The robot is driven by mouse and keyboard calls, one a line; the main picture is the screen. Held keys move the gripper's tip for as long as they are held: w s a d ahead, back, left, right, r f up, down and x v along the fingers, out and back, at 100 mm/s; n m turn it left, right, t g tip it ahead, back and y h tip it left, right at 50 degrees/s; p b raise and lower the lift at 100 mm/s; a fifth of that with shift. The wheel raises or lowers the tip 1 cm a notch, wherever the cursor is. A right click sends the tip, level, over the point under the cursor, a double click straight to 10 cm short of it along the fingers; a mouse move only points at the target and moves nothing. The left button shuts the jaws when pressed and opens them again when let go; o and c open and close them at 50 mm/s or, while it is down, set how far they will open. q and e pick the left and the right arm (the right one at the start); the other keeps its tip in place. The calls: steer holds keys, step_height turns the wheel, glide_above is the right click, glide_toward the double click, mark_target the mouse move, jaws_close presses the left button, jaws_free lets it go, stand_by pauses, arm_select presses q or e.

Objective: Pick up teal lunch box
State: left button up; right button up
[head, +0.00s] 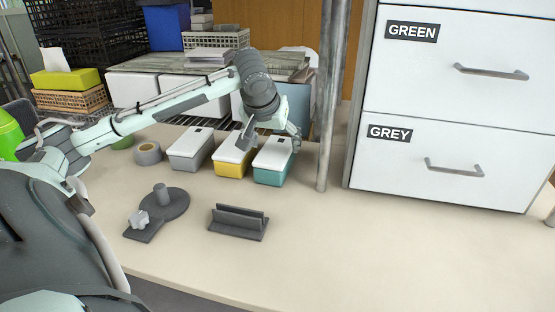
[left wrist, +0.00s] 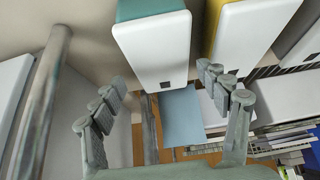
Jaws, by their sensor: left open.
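The teal lunch box (head: 270,176) has a white lid and stands at the right end of a row of boxes on the table. In the left wrist view the teal lunch box (left wrist: 152,42) shows at the top centre, its lid facing the camera. My left gripper (head: 270,139) is open at the far end of the box, with one finger toward the gap beside the yellow box and one toward its right side. In the left wrist view my open left gripper (left wrist: 163,92) has fingers on either side of the box's near end. I cannot tell whether they touch it.
A yellow box (head: 231,170) stands close left of the teal one, with a grey box (head: 190,150) beyond it. A metal post (head: 328,110) and a white drawer cabinet (head: 440,165) stand to the right. A dark grey holder (head: 238,224) lies in front. The table's front right is clear.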

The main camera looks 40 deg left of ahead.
mark_target(276, 149)
arm_select(q)
steer(key=x, duration=0.4)
steer(key=shift+a+f, duration=0.1)
steer(key=shift+f, duration=0.05)
steer(key=shift+c, duration=0.5)
steer(key=c, duration=1.2)
